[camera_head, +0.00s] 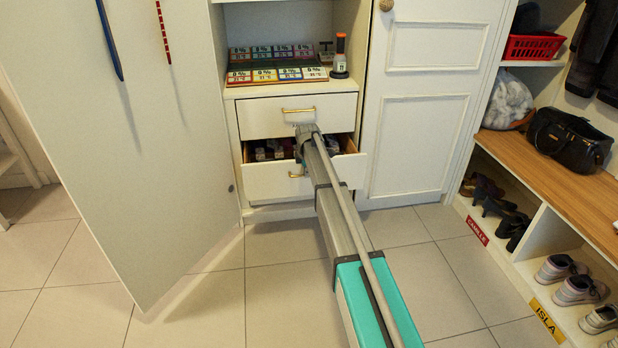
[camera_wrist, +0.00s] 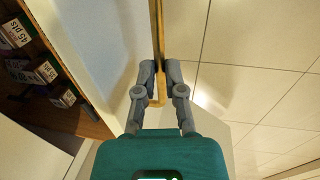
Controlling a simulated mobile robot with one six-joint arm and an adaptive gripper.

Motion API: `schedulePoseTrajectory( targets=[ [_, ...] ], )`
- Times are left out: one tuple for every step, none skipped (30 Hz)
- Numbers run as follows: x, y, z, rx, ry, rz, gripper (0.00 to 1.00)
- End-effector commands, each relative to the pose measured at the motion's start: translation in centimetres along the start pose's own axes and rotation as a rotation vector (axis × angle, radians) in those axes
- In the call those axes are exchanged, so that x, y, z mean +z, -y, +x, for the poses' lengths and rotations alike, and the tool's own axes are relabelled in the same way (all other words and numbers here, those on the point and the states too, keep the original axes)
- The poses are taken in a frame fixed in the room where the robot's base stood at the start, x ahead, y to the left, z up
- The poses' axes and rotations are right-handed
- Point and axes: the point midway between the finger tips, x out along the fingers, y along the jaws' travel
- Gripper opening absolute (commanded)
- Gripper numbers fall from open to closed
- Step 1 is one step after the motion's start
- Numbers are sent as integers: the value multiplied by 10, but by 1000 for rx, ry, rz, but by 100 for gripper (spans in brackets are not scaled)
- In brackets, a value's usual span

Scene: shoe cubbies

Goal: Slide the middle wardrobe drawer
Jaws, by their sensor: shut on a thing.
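A white wardrobe drawer (camera_head: 262,186), below a shut upper drawer (camera_head: 270,117), stands partly pulled out. Its brass handle (camera_head: 297,175) is partly hidden by my arm in the head view. In the wrist view the handle (camera_wrist: 157,35) runs up from between the fingers of my gripper (camera_wrist: 158,84), which is shut on it. The drawer front (camera_wrist: 105,40) lies just left of the handle there. Small boxes with "45 pts" labels (camera_wrist: 44,71) show inside the open drawer. In the head view my arm hides the gripper.
An open wardrobe door (camera_head: 130,130) stands at the left and a shut panelled door (camera_head: 416,110) at the right. A shelf above the drawers holds price cards (camera_head: 278,65) and an orange-topped bottle (camera_head: 340,55). A shoe bench (camera_head: 560,175) stands right. Tiled floor in front is free.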

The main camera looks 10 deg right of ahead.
Motion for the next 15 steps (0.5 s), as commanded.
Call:
schedulePoseTrajectory(
  targets=[
    [-3, -1, 0, -1, -6, -1, 0],
    [-3, -1, 0, -1, -6, -1, 0],
    [-3, -1, 0, -1, -7, -1, 0],
    [-3, -1, 0, -1, -7, -1, 0],
    [-3, -1, 0, -1, -7, -1, 0],
    [-3, -1, 0, -1, -7, -1, 0],
    [-3, 0, 0, -1, -7, -1, 0],
    [-4, 0, 0, -1, -7, -1, 0],
    [-4, 0, 0, -1, -8, -1, 0],
    [-4, 0, 0, -1, -8, -1, 15],
    [-4, 0, 0, -1, -8, -1, 20],
    [-3, 0, 0, -1, -7, -1, 28],
    [-3, 0, 0, -1, -7, -1, 28],
    [-3, 0, 0, -1, -6, -1, 28],
    [-2, 0, 0, -1, -6, 0, 28]
  ],
)
